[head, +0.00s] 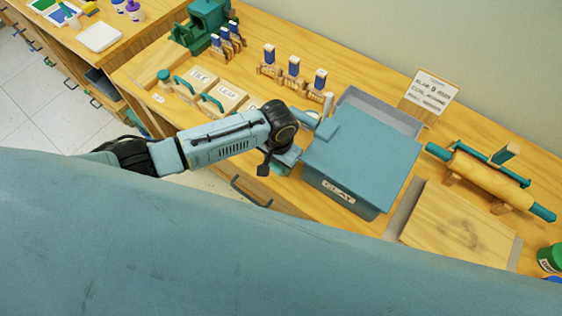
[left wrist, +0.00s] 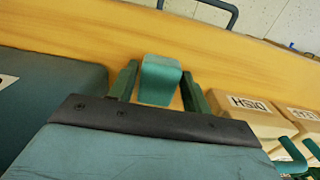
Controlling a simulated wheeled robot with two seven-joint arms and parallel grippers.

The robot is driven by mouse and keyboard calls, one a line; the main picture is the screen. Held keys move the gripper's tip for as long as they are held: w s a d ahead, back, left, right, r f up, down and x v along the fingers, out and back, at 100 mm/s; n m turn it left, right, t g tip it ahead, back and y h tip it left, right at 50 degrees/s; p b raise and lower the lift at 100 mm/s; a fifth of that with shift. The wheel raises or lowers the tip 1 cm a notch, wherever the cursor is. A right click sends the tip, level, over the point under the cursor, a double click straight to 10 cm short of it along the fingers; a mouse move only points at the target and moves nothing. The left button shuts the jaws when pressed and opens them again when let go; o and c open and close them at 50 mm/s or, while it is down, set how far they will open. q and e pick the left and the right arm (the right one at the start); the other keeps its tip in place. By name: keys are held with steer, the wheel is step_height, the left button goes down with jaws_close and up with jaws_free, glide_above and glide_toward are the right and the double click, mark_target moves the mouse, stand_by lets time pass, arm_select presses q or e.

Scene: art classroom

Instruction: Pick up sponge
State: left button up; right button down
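A small teal block, which I take to be the sponge (left wrist: 160,82), shows in the left wrist view between the two fingertips of my left gripper (left wrist: 160,90). Both fingers are spread about the block's width and lie very close to its sides. Whether they press on it cannot be told. In the head view my left gripper (head: 281,165) points down at the bench, between the clay bin and the labelled boxes. The sponge is mostly hidden there by the gripper and wrist. My right gripper is in neither view.
The teal bin labelled CLAY (head: 365,150) stands close right of my left gripper. Labelled wooden boxes (head: 225,96) with teal handles stand to its left. Stamps stand behind. A rolling pin (head: 490,178) and a wooden board (head: 455,222) are at the right.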

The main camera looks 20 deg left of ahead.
arm_select(q)
steer(key=c, duration=0.7)
step_height(320, 180, up, 10)
steer(key=shift+p, duration=0.85)
